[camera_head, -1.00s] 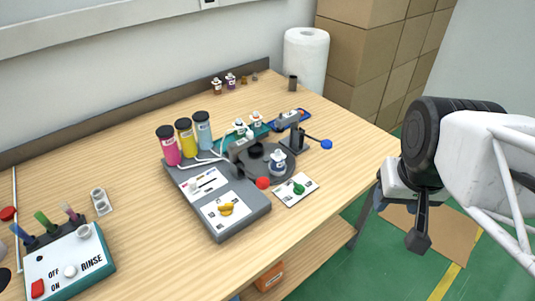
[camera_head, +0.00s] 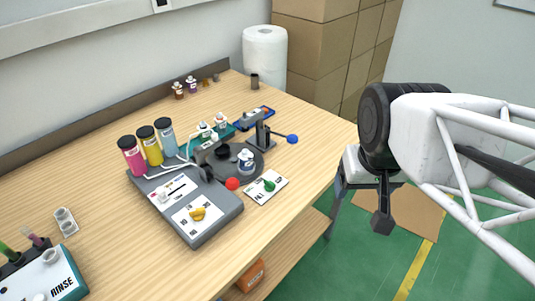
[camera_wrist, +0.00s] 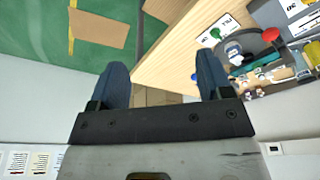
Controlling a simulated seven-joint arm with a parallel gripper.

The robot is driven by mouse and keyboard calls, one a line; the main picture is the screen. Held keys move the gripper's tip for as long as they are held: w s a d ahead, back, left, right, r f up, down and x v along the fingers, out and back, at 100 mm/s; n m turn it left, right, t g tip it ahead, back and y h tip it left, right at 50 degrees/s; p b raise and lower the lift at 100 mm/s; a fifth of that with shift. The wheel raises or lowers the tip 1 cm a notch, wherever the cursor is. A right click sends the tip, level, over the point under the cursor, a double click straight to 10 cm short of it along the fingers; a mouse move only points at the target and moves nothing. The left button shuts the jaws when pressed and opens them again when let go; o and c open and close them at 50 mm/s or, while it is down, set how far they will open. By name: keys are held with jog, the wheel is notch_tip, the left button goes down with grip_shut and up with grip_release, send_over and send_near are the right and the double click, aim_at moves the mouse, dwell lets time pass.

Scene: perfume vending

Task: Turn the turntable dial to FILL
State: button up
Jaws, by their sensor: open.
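The turntable dial is a green knob (camera_head: 269,185) on a white labelled plate (camera_head: 258,194), beside the round dark turntable (camera_head: 259,170) near the table's front edge. The knob also shows in the wrist view (camera_wrist: 215,33) at upper right, with part of the lettering FILL on its plate. A small white-capped bottle (camera_head: 245,161) stands on the turntable. My gripper (camera_wrist: 162,75) is open and empty. In the head view my gripper (camera_head: 382,222) points down beyond the table's right edge, over the green floor, well apart from the dial. The knob's exact pointing direction is too small to tell.
A grey machine (camera_head: 187,205) with a yellow knob and several coloured bottles stands left of the dial. A red ball handle (camera_head: 232,184) and a blue ball lever (camera_head: 292,139) stick out near the turntable. A paper roll (camera_head: 264,58) stands at the back. The table's front right is clear.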

jog(key=w, duration=0.1)
jog(key=m+g+y, duration=0.3)
jog(key=m+g, duration=0.3)
jog(key=m, duration=0.3)
send_over(270, 181)
jog(key=w+d, duration=0.2)
notch_tip(270, 181, down, 18)
jog(key=shift+w+d, duration=0.1)
jog(key=shift+w, duration=0.05)
jog(key=shift+f, duration=0.2)
jog(key=shift+x, duration=3.75)
jog(key=shift+c, duration=0.3)
jog(key=c, duration=0.9)
jog(key=shift+o, duration=0.2)
